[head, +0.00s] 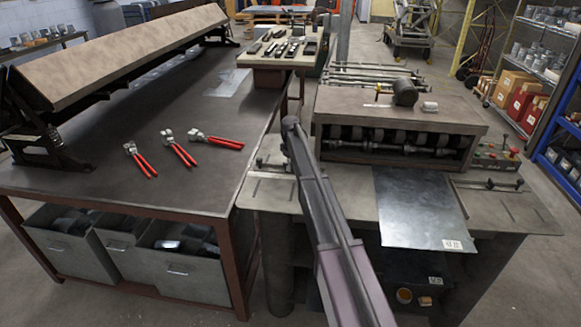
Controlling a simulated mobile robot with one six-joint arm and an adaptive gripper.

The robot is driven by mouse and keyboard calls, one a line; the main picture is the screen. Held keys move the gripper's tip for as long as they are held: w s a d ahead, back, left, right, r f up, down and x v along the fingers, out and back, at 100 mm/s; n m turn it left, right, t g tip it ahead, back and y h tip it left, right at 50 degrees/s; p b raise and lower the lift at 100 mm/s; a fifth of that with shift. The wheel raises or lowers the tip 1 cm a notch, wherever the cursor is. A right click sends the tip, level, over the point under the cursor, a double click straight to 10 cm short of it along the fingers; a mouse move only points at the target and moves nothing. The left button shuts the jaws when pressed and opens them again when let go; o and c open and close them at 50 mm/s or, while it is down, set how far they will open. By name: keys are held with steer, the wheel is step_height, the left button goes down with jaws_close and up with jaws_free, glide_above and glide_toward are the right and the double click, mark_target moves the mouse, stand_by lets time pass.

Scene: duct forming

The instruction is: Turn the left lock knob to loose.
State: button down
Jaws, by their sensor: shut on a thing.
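The roll forming machine (440,112) stands at the right, with a guide on each side of its front table (340,200). The left guide (272,168) shows a small dark knob (259,162) at its left end. The guide's right end is hidden behind my arm. My arm reaches up from the bottom of the view and bends at a joint just above the left guide. My gripper is hidden behind my own arm, so its jaws and any contact with the knob do not show. The knob's setting is too small to read.
A metal sheet (415,205) lies on the machine's table. The right guide (490,184) sits beyond it, below a red stop button (514,152). The workbench (90,185) at left holds several red-handled pliers (180,153). Its edge is close to the left guide.

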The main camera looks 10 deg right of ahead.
steer(key=c, duration=0.7)
jaws_free()
steer(key=shift+r+p, duration=0.4)
steer(key=shift+p, duration=0.05)
steer(key=shift+r+p, duration=0.65)
steer(key=shift+s+r, duration=0.1)
steer(key=shift+a+r+p, duration=0.1)
steer(key=shift+r+p, duration=0.25)
steer(key=shift+p, duration=0.1)
